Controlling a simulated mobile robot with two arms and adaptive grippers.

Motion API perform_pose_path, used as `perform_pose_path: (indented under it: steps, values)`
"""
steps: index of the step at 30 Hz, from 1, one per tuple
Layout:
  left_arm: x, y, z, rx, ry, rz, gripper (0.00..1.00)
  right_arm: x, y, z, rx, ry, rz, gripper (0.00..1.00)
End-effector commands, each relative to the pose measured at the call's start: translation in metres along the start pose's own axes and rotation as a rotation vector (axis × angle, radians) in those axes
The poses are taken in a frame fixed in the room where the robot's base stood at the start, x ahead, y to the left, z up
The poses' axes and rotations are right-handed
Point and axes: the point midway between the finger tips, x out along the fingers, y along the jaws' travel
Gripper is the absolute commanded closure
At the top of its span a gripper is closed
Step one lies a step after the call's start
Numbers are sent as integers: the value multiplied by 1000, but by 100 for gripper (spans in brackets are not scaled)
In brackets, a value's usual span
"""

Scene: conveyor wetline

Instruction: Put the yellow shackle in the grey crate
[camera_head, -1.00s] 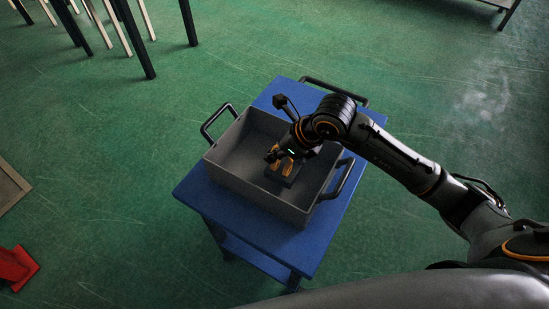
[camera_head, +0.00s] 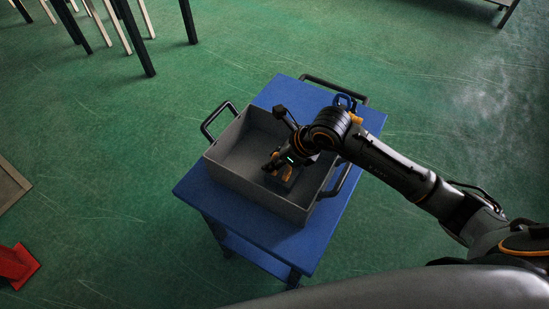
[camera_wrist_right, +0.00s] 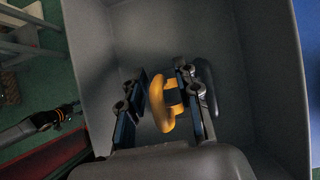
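The yellow shackle (camera_wrist_right: 160,103) shows in the right wrist view, inside the grey crate (camera_wrist_right: 262,70), between the two fingers of my right gripper (camera_wrist_right: 160,100). The fingers are apart, with a narrow gap beside the shackle on its left. In the head view the grey crate (camera_head: 240,192) sits on a blue cart, and my right gripper (camera_head: 284,172) reaches down inside it. A small yellow-orange patch shows at the fingers there, but the gripper hides most of that spot.
The blue cart top (camera_head: 300,240) is bare in front of the crate. Black handles (camera_head: 217,122) rise at the crate's ends. A blue looped object (camera_head: 345,100) shows at the cart's back, partly behind my right arm. Green floor surrounds the cart.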

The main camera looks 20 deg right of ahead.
Motion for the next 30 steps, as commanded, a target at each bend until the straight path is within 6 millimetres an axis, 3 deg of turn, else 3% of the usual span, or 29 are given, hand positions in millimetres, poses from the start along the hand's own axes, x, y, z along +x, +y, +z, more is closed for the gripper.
perform_pose_path:
  steps: [5, 18, 24, 30]
  values:
    - [0, 0, 0, 0, 0, 0, 60, -15, -1, 1, -2, -1, -2, 67]
    - [8, 0, 0, 1, 1, 0, 60, -102, -1, 0, -2, -1, -3, 67]
    - [9, 0, 0, 1, 1, 0, 60, -119, 0, 0, 0, 1, -1, 67]
    - [9, 0, 0, 1, 1, 0, 60, -121, 0, 1, 0, 0, 0, 67]
